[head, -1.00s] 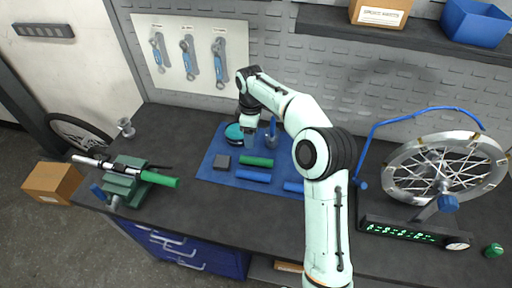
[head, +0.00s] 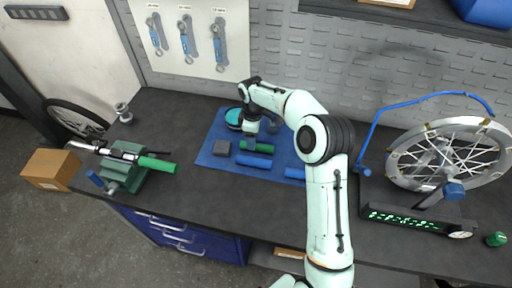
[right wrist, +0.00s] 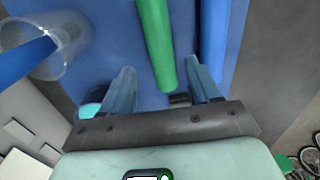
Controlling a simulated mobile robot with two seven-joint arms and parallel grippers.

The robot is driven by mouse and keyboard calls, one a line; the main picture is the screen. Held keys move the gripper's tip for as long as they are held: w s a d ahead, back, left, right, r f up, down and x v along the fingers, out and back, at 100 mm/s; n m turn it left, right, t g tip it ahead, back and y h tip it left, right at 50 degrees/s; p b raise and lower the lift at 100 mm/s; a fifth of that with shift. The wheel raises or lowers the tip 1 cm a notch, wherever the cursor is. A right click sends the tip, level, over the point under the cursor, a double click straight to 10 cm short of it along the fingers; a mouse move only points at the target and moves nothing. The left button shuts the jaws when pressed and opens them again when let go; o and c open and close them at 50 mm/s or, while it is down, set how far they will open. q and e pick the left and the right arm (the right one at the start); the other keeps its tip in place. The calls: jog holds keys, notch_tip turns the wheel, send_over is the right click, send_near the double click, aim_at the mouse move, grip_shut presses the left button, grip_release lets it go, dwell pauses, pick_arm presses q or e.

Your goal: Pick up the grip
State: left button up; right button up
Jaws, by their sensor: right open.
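A green grip (head: 259,147) lies on the blue mat (head: 203,159), beside a blue grip (head: 254,161). A second green grip sits on the handlebar end (head: 157,164) in the clamp. My right gripper (head: 250,142) is low over the mat at the left end of the loose green grip. In the right wrist view my right gripper (right wrist: 161,68) is open, with the near end of the green grip (right wrist: 157,45) showing between its fingers. I cannot tell whether the fingers touch it. The blue grip (right wrist: 214,35) lies just right of the right finger. My left gripper is not in view.
A clear cup (right wrist: 48,42) with a blue item stands close to the left of the gripper. A teal-topped tin (head: 234,118) and a dark block (head: 221,148) are on the mat. A wheel stand (head: 415,225) is on the right.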

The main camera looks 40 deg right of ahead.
aim_at(257, 147)
jog(key=f, duration=0.3)
jog(key=shift+s+f, duration=0.2)
grip_shut()
